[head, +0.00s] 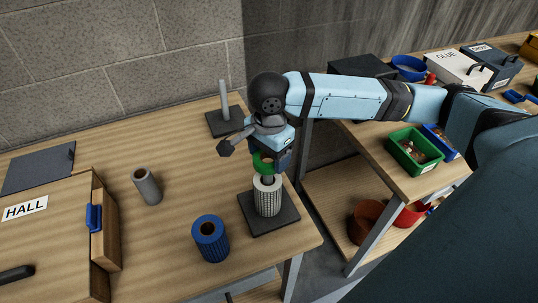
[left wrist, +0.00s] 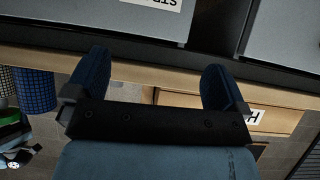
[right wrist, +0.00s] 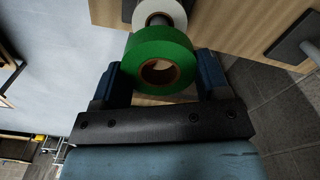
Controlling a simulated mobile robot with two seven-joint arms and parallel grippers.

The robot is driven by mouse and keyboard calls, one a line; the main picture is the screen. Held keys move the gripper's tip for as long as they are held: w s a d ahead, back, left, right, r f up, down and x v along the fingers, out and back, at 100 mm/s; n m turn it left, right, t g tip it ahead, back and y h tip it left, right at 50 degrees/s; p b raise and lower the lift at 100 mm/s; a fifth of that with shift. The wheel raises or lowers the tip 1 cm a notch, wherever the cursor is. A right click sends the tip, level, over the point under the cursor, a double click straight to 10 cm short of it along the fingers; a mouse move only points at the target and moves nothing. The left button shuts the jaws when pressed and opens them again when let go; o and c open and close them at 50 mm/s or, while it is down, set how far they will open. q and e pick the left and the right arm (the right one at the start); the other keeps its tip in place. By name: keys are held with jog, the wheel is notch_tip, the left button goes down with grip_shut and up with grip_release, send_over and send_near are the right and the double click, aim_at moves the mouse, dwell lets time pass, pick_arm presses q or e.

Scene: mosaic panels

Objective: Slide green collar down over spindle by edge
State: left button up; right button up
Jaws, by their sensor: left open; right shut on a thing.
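The green collar (head: 264,163) is in my right gripper (head: 272,158), just above the spindle by the edge (head: 267,180). In the right wrist view the green collar (right wrist: 160,48) sits between both fingers, with its brown-rimmed hole facing the camera. A white collar (head: 268,198) is around the lower part of this spindle, on a dark base plate (head: 282,219). I cannot tell whether the spindle's tip is inside the green collar. My left gripper (left wrist: 155,78) is open and empty in the left wrist view; it is not seen in the head view.
A second, bare spindle (head: 224,100) stands at the back of the table. A blue collar (head: 210,240) and a grey collar (head: 147,186) stand loose on the table. A wooden cabinet marked HALL (head: 50,235) is at left. A side table holds a green bin (head: 412,155).

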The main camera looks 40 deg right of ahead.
jog(key=shift+f+b, duration=0.7)
jog(key=shift+b, duration=0.1)
notch_tip(320, 180, down, 2)
jog(key=b, duration=0.3)
jog(key=shift+f, duration=1.2)
jog(key=o, duration=1)
